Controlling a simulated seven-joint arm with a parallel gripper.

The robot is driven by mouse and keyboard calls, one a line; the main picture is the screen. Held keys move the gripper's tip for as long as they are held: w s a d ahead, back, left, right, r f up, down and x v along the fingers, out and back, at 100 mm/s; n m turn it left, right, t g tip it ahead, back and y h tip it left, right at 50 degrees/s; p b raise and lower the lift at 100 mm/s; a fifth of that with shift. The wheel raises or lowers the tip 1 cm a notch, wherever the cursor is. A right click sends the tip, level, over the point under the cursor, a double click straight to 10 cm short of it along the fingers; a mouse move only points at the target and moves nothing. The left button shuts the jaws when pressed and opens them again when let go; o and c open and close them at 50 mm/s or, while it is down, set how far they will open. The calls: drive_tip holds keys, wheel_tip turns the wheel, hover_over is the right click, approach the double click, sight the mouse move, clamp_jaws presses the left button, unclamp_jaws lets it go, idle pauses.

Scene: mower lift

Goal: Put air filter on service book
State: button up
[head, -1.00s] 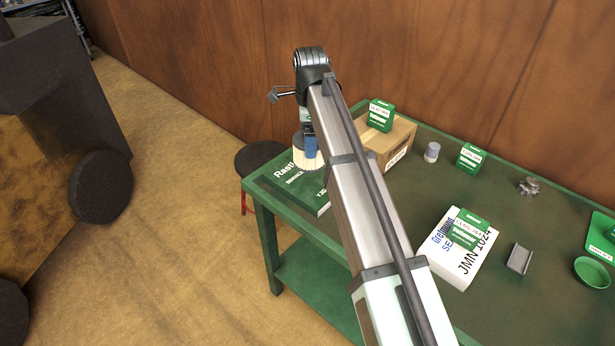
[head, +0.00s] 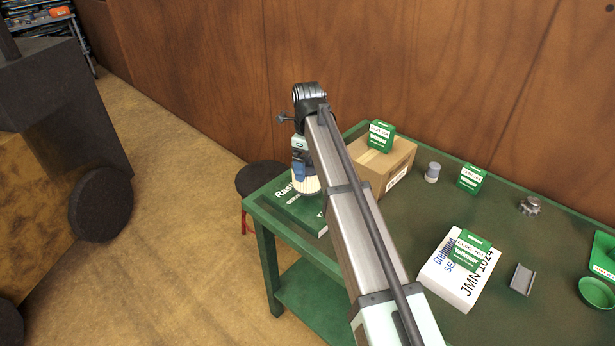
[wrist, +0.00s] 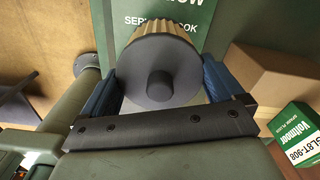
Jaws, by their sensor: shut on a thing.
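The air filter is a pleated cream cylinder with a dark grey end cap and a central knob. It fills the middle of the wrist view (wrist: 158,68) and shows small in the head view (head: 306,185). My gripper (head: 301,170) is shut on it, with blue fingers on both sides of the cap in the wrist view (wrist: 158,90). The green service book (head: 296,211) lies at the left end of the table, and its cover shows behind the filter in the wrist view (wrist: 185,12). The filter is over the book; I cannot tell whether they touch.
A dark stool (head: 262,178) is at the left.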

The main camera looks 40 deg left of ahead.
drive_tip(key=shift+f, duration=2.25)
drive_tip(key=shift+f, duration=0.15)
drive_tip(key=o, duration=0.7)
drive_tip(key=shift+o, duration=0.2)
wheel_tip(320, 180, up, 12)
drive_tip(key=shift+r, duration=0.15)
